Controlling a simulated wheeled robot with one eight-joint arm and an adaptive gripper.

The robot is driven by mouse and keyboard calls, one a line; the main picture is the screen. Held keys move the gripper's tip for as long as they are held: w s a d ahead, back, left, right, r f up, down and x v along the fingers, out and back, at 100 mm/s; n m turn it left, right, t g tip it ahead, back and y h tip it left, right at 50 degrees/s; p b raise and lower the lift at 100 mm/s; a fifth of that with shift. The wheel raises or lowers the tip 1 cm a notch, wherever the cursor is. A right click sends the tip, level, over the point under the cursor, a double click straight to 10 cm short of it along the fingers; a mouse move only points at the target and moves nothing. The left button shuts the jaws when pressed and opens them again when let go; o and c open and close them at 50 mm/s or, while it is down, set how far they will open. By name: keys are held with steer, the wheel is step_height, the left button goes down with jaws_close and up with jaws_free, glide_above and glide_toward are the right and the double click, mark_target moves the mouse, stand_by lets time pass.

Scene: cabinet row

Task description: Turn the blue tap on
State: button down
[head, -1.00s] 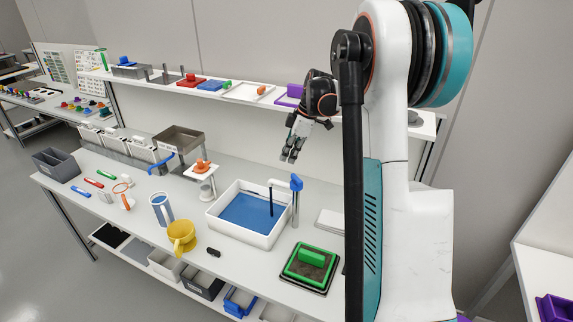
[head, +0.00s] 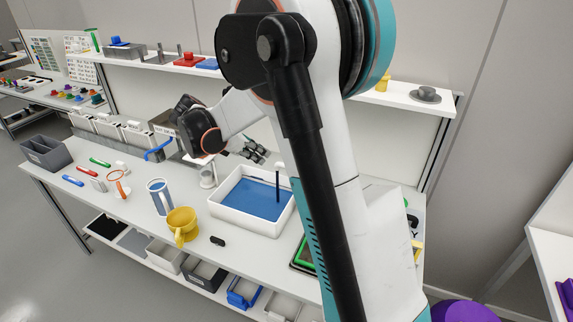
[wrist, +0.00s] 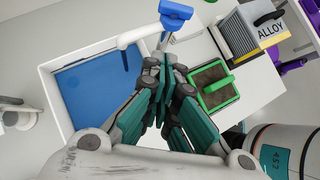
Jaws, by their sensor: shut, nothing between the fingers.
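The blue tap handle (wrist: 175,12) shows at the top of the wrist view, on a post beside the basin's rim. Its white spout (wrist: 138,36) reaches over the basin, with a dark tube hanging from the end. In the head view my arm hides the blue handle; only the dark tube (head: 278,186) shows. The white basin (head: 224,217) with a blue floor also shows in the wrist view (wrist: 50,85). My gripper (wrist: 164,72) is shut and empty, its fingertips pointing toward the handle with a small gap in the picture. It also shows above the basin's back (head: 260,154).
A green-framed tray (wrist: 222,103) and a grey box marked ALLOY (wrist: 240,38) lie right of the tap. A yellow pitcher (head: 181,225) and a blue-and-white mug (head: 157,196) stand left of the basin. A shelf (head: 425,104) runs along the back.

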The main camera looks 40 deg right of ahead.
steer(key=d+r+b+x, duration=0.2)
steer(key=b+x, duration=0.2)
steer(key=x, duration=0.8)
steer(key=shift+d+f, duration=0.2)
steer(key=shift+d, duration=0.1)
steer(key=shift+w+d+m+g, duration=0.25)
steer(key=shift+d+m+g, duration=0.15)
steer(key=shift+d+m, duration=0.15)
